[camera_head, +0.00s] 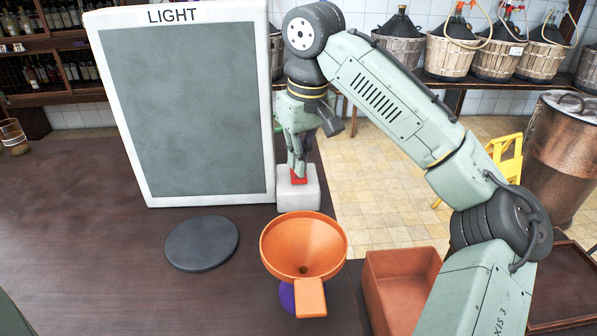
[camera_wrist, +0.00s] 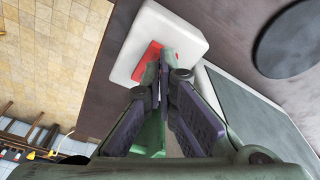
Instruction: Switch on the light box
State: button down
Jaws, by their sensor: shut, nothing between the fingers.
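The light box (camera_head: 190,110) is a large upright panel with a white frame and a grey, dark face, marked LIGHT at the top. At its lower right stands a small white switch block (camera_head: 300,190) with a red rocker or button (camera_head: 299,176) on top. My gripper (camera_head: 298,172) points down at the red part, with its fingers shut and nothing held. In the wrist view the fingertips (camera_wrist: 163,62) overlap the red button (camera_wrist: 148,62) on the white block (camera_wrist: 165,28). I cannot tell whether they press it or only hover.
A black round disc (camera_head: 202,243) lies on the dark table (camera_head: 90,250). An orange funnel (camera_head: 303,247) stands near the front edge, with a purple thing under it. An orange-brown bin (camera_head: 400,285) is at the right. Demijohn baskets (camera_head: 450,52) line the back shelf.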

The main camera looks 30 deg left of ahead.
jog(key=shift+f+b, duration=0.35)
jog(key=shift+f, duration=0.5)
dwell(0.3)
notch_tip(320, 180, up, 7)
jog(key=p, duration=0.8)
jog(key=shift+r, duration=0.1)
jog(key=shift+s, duration=0.1)
dwell(0.4)
